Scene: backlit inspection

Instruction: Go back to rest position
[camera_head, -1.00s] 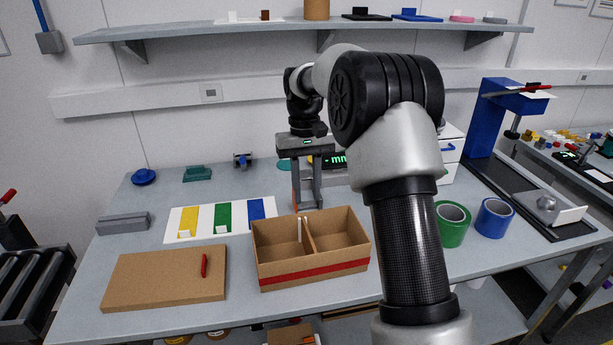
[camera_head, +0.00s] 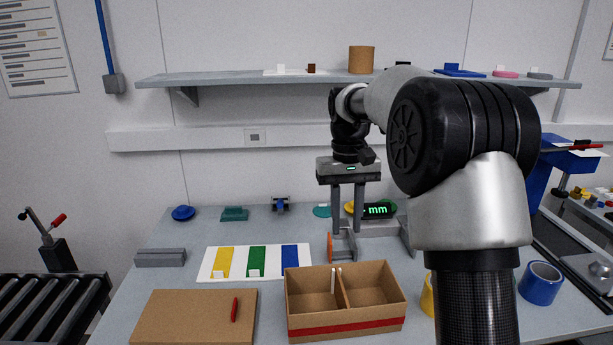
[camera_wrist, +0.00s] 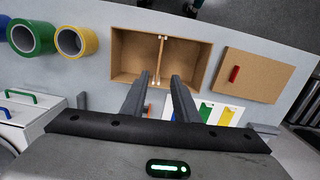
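My gripper (camera_head: 346,234) hangs pointing down over the table, behind the cardboard box as seen in the head view. Its two fingers are apart with nothing between them. The wrist view also shows the parted, empty fingers (camera_wrist: 160,78) in front of the two-compartment box (camera_wrist: 127,55). That box (camera_head: 345,324) has a red stripe and a centre divider. Small white-topped sticks (camera_head: 333,280) stand at the divider. My arm covers part of the right side of the table in the head view.
A brown board (camera_head: 185,318) with a red marker (camera_head: 235,309) lies left of the box. A colour-striped card (camera_head: 272,263) lies behind. A display (camera_head: 379,211) stands near the fingers. A shelf (camera_head: 225,78) runs along the wall. Tape rolls (camera_head: 541,284) stand at right.

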